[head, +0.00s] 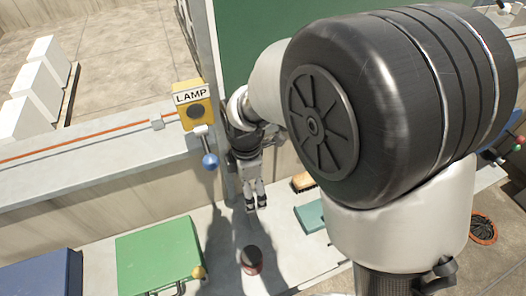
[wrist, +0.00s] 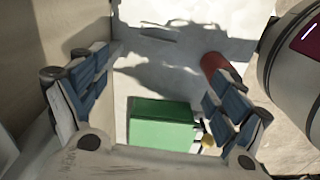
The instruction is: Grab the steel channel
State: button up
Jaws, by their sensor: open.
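I cannot make out the steel channel for sure in either view. In the wrist view, a thin pale strip with a dark edge (wrist: 160,33) lies on the light ledge near the top, partly among shadows; it may be the channel, but it is too small to tell. My gripper (head: 256,205) hangs above the ledge in the head view, fingers pointing down. In the wrist view, my gripper (wrist: 160,65) has its fingers wide apart with nothing between them. My arm hides part of the ledge in the head view.
A red can (head: 250,262) stands near my gripper, with a green case (head: 158,258) to its left. A blue case (head: 40,272) is further left. A yellow LAMP box (head: 193,105) with a blue-knobbed lever (head: 210,161) is close behind. A brush (head: 303,181) and teal object (head: 310,216) lie right.

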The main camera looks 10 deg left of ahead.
jog(key=b, duration=0.4)
send_over(254, 215)
jog(key=f, duration=1.1)
jog(key=shift+s+a+f, duration=0.25)
jog(key=shift+s+a, duration=0.05)
jog(key=shift+w+d+f+b, duration=0.2)
jog(key=shift+f+b, duration=0.45)
jog(key=shift+f, duration=0.9)
jog(key=shift+w+d+f+b, duration=0.15)
jog(key=shift+f+b, duration=0.5)
jog(key=shift+f, duration=0.85)
jog(key=shift+a+r, duration=0.1)
jog(key=shift+c, duration=0.6)
jog(key=c, duration=1.1)
jog(key=shift+r, duration=0.1)
